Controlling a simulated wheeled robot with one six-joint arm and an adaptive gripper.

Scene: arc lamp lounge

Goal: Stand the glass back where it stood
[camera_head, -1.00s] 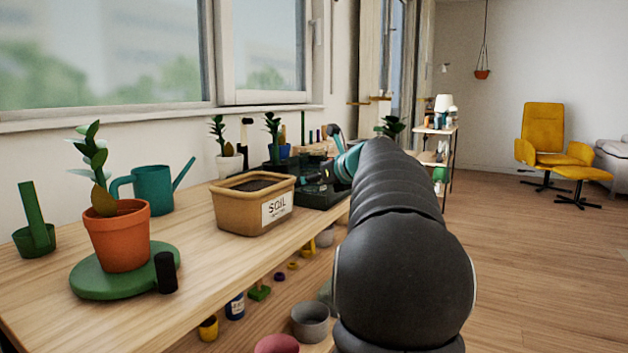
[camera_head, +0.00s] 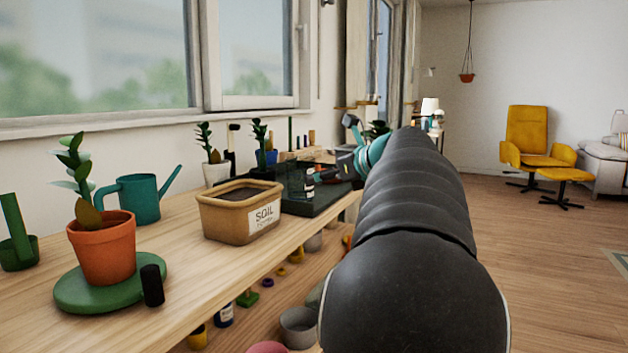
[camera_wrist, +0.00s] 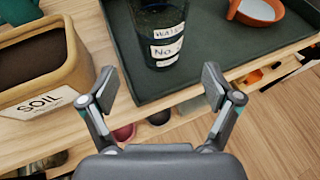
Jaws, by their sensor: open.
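The glass (camera_wrist: 160,22) is a dark, see-through vessel with white labels reading "WATER" and "No". In the wrist view it stands upright on the dark green tray (camera_wrist: 212,62), near its front edge; its top is cut off by the frame. In the head view, the glass (camera_head: 309,182) shows small and dim on the tray (camera_head: 312,207). My gripper (camera_wrist: 160,82) is open and empty, its fingers apart and on the near side of the glass. In the head view my arm hides most of the gripper.
A tan soil box (camera_head: 238,212) stands left of the tray on the wooden bench (camera_head: 190,262). An orange bowl (camera_wrist: 262,12) sits on the tray's right. A potted plant (camera_head: 103,248) and teal watering can (camera_head: 139,198) stand further left. Pots sit on a lower shelf.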

